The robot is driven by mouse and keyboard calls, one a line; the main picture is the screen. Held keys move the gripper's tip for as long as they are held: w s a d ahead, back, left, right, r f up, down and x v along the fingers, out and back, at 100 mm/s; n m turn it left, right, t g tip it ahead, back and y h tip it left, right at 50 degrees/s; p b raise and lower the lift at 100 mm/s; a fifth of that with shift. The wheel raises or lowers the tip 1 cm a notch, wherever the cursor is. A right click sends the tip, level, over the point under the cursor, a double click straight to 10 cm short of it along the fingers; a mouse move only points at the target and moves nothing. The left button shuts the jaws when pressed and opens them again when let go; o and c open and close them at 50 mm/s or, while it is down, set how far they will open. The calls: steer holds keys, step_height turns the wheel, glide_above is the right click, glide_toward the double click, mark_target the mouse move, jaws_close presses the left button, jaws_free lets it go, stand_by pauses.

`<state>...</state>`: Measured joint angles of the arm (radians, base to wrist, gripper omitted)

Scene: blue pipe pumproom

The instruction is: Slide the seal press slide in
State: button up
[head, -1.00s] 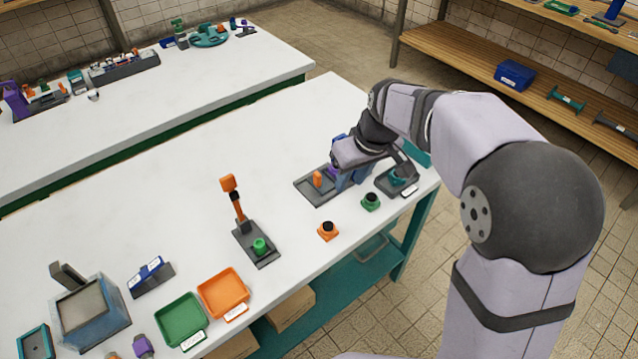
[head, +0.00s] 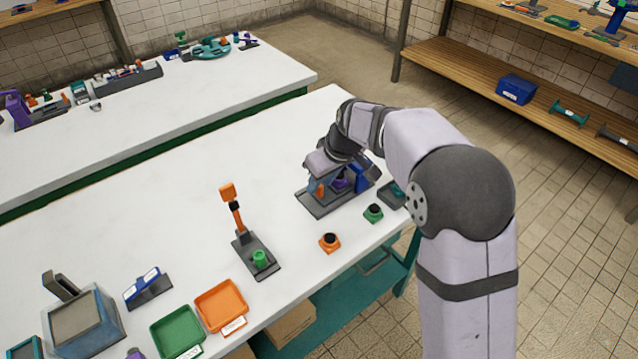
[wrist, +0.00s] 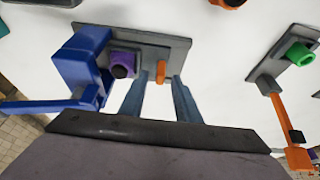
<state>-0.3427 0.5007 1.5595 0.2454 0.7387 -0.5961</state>
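The seal press has a grey base plate (head: 318,205) near the right end of the white table. A blue upright (head: 365,174) stands on its right side, with a blue arm (wrist: 30,106) in the wrist view. A purple block with a dark round top (wrist: 122,66) sits beside the upright. A small orange handle (head: 319,190) stands beyond the purple block; it also shows in the wrist view (wrist: 160,70). My gripper (wrist: 160,82) is open, its two blue-grey fingers on either side of the orange handle with gaps visible. Whether the fingers reach its height is unclear.
A green fitting (head: 373,213) and an orange fitting (head: 329,243) stand in front of the press. An orange-levered stand (head: 257,258) is to the left, with orange (head: 222,305) and green (head: 177,332) trays nearer.

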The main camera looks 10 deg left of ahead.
mark_target(334, 183)
steer(key=shift+x, duration=1.1)
jaws_close()
steer(key=w+d, duration=0.3)
steer(key=shift+w+d+p, duration=0.15)
steer(key=shift+p, duration=0.2)
jaws_free()
